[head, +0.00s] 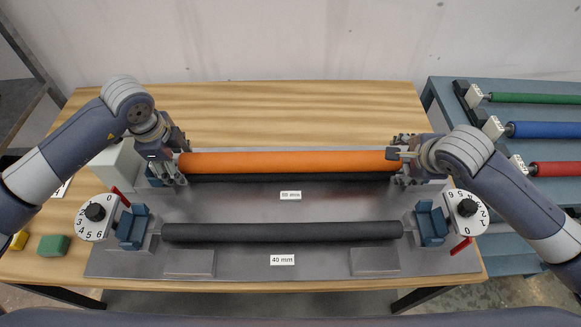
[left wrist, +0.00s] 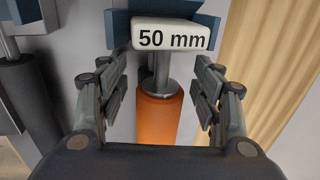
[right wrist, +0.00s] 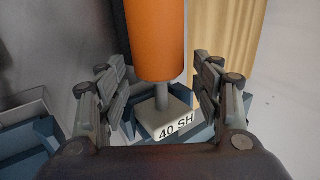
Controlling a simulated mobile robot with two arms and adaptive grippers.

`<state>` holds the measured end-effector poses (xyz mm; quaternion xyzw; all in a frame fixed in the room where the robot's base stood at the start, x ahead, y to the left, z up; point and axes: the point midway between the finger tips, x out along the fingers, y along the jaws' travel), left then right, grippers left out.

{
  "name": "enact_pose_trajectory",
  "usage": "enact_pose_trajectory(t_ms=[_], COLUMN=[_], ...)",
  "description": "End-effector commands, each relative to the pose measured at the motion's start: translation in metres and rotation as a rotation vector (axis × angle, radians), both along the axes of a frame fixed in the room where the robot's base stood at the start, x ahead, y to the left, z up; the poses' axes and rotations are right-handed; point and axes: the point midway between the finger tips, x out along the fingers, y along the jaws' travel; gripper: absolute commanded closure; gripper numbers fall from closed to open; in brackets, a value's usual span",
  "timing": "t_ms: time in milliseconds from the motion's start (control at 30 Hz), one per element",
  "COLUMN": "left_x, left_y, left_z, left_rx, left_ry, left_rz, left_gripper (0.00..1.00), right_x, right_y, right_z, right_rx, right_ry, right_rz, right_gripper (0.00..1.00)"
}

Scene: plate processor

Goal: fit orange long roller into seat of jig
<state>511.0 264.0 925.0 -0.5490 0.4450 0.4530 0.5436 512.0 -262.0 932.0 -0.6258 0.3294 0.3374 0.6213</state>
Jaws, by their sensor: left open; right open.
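The orange long roller (head: 290,161) lies level across the back of the jig (head: 330,200), just above or behind a dark roller. My left gripper (head: 178,165) is open around its left end; the left wrist view shows the fingers (left wrist: 168,92) apart on either side of the roller's shaft, with a white block marked 50 mm (left wrist: 170,36) in a blue seat. My right gripper (head: 398,160) is open at the right end; in the right wrist view its fingers (right wrist: 163,85) stand either side of the shaft, and a white block marked 40 SH (right wrist: 166,119) sits at a blue seat (right wrist: 205,138).
A dark front roller (head: 285,232) lies between blue seats with numbered dials (head: 95,212) and red levers. Green (head: 535,98), blue (head: 545,130) and red (head: 558,168) rollers lie on a rack at right. A green block (head: 53,245) is at left. The table behind the jig is clear.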

Motion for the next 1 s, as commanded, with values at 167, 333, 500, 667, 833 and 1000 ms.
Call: enact_pose_trajectory(t_ms=[167,333,500,667,833,1000], left_x=[-0.002,-0.009,-0.017,-0.021,-0.023,-0.023], left_y=[0.0,0.0,0.0,-0.001,0.0,0.0], left_z=[0.019,0.055,0.089,0.109,0.117,0.117], left_rx=[0.0,0.0,0.0,0.0,0.0,0.0], left_ry=[-0.005,-0.006,-0.005,-0.003,-0.001,0.0], left_rz=[0.0,0.0,-0.001,0.0,0.0,0.0], left_gripper=[0.4,0.4,0.4,0.4,0.4,0.4], right_x=[0.0,0.0,0.0,0.0,-0.003,-0.016], right_y=[0.0,0.0,0.0,0.0,0.0,0.0], right_z=[0.0,0.0,0.0,0.0,0.004,0.024], right_rx=[0.001,0.001,0.001,0.001,0.001,-0.001], right_ry=[0.0,0.001,0.0,0.0,0.0,-0.002], right_rz=[0.001,0.001,0.001,0.001,0.001,0.003], right_gripper=[0.4,0.4,0.4,0.4,0.4,0.4])
